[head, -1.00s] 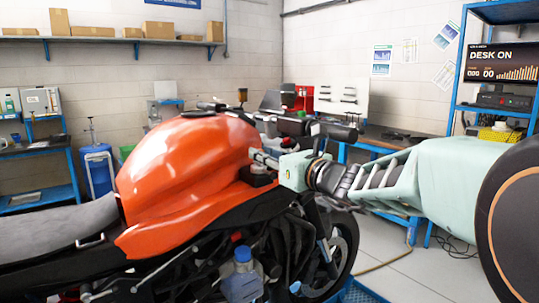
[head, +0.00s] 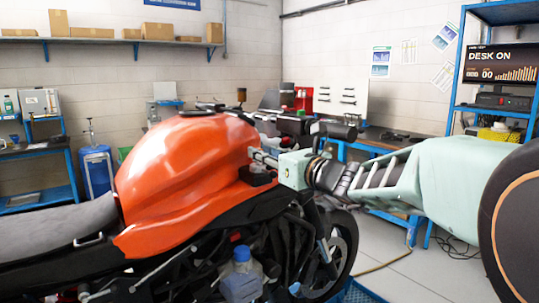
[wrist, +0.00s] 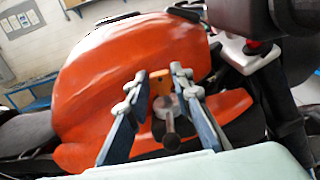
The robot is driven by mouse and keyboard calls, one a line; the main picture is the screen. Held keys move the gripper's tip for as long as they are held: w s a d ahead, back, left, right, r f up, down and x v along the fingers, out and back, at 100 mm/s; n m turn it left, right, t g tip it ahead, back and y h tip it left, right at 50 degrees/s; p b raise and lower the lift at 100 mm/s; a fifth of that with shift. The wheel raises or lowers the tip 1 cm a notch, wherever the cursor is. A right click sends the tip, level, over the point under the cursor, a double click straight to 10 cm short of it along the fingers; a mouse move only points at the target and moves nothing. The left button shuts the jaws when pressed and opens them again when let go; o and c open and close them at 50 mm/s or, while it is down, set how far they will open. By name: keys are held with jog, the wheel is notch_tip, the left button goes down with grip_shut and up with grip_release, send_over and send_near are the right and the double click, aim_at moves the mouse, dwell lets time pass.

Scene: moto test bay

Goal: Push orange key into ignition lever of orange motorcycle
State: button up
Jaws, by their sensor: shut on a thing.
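The orange motorcycle (head: 185,175) stands across the head view, its orange tank large and glossy; the tank (wrist: 95,85) also fills much of the wrist view. My gripper (head: 256,155) reaches in from the right, with its fingertips close beside the tank's front right edge. In the wrist view my gripper (wrist: 159,79) has its two fingers closed in on a small orange piece, the orange key (wrist: 160,80). A dark, round-ended part with a grey collar (wrist: 170,126) shows between the fingers; it may be the ignition lever. I cannot tell whether the key touches it. The key is not distinguishable in the head view.
A black block (head: 257,178) sits just below my fingers. The handlebar (head: 338,131) lies behind my gripper. A blue bottle (head: 241,275) is by the engine. A workbench (head: 375,145) and blue shelf rack (head: 460,85) stand at the back right.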

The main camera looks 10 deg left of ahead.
jog(key=shift+f+b, duration=0.55)
dwell(0.4)
jog(key=o, duration=1.1)
jog(key=shift+c, duration=0.2)
jog(key=v, duration=0.7)
jog(key=shift+s+d, duration=0.15)
jog(key=shift+d, duration=0.05)
